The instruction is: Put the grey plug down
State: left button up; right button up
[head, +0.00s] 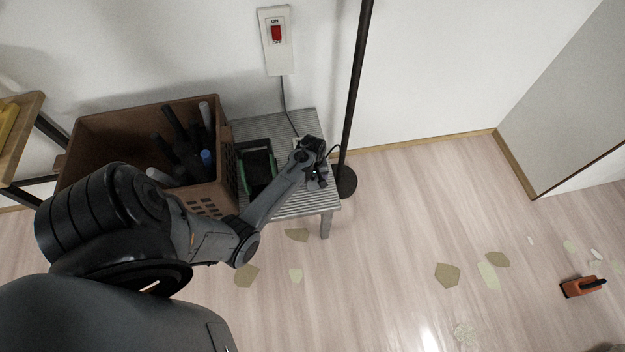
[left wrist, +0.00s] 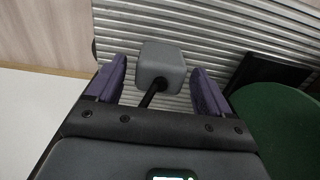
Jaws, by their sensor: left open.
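The grey plug (left wrist: 163,67) is a block with a black cord, between the purple fingertips of my left gripper (left wrist: 160,84) in the left wrist view. The fingers are apart, with a gap at the plug's left side and a narrow one at its right. Behind it is the ridged grey bench (left wrist: 235,25). Whether the plug touches the bench is not clear. In the head view my left gripper (head: 317,174) is over the right end of the bench (head: 290,205), and the plug cannot be made out there. My right gripper is not in view.
A brown crate (head: 105,128) of tools and a dark item with green edges (head: 257,165) stand on the bench. A black pole (head: 355,90) rises close to the gripper. A wall switch (head: 276,40) has a cord running down. An orange tool (head: 581,287) and scraps lie on the floor.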

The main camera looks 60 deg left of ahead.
pick_arm(q)
notch_tip(320, 180, up, 9)
jog(key=p, duration=0.2)
jog(key=shift+f+p, duration=0.1)
jog(key=shift+p, duration=0.25)
jog(key=shift+s+d+r+m, duration=0.15)
jog(key=shift+r+m, duration=0.15)
jog(key=shift+r, duration=0.35)
jog(key=s+d+r+m+t, duration=0.1)
jog(key=s+d+r+m, duration=0.3)
jog(key=d, duration=0.4)
jog(key=s+d+r+m+t, duration=0.1)
jog(key=s+d+r+m, duration=0.3)
jog(key=d, duration=0.5)
jog(key=s+d+r+m+t, duration=0.1)
jog(key=s+d+r+m, duration=0.3)
jog(key=d+r+m, duration=0.2)
jog(key=shift+s+d+m+t, duration=0.2)
jog(key=shift+d+m+t, duration=0.1)
jog(key=shift+d+m, duration=0.85)
jog(key=shift+d, duration=0.1)
notch_tip(320, 180, up, 35)
jog(key=p, duration=3.5)
jog(key=shift+f, duration=0.1)
